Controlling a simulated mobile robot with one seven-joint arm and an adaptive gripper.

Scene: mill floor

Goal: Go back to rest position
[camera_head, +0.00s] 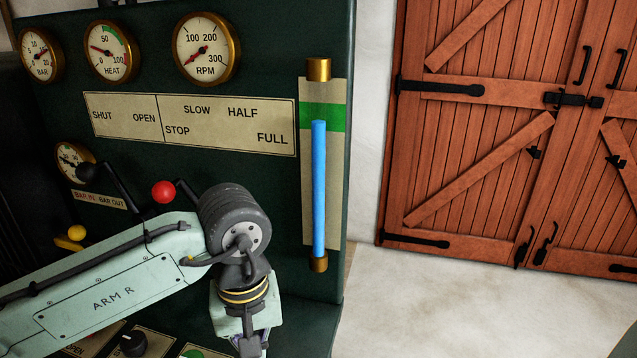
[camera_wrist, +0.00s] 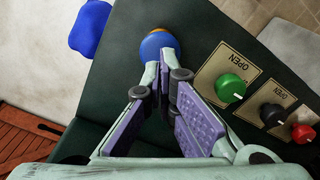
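My gripper (camera_wrist: 157,70) points down at a dark green console top in the wrist view. Its two fingers with purple pads stand a narrow gap apart, and nothing shows between them. A blue knob (camera_wrist: 158,46) with an orange base lies just beyond the fingertips; the tips overlap its lower edge in the picture, and I cannot tell whether they touch it. In the head view my gripper (camera_head: 250,343) hangs below the wrist at the bottom edge, its tips cut off.
Green (camera_wrist: 230,87), black (camera_wrist: 273,114) and red (camera_wrist: 302,133) knobs sit beside the gripper. In the head view, a red-knobbed lever (camera_head: 163,191) and a black-knobbed lever (camera_head: 87,172) stand close behind my arm. A blue gauge tube (camera_head: 319,185) is to the right. Floor by the wooden doors (camera_head: 500,130) is clear.

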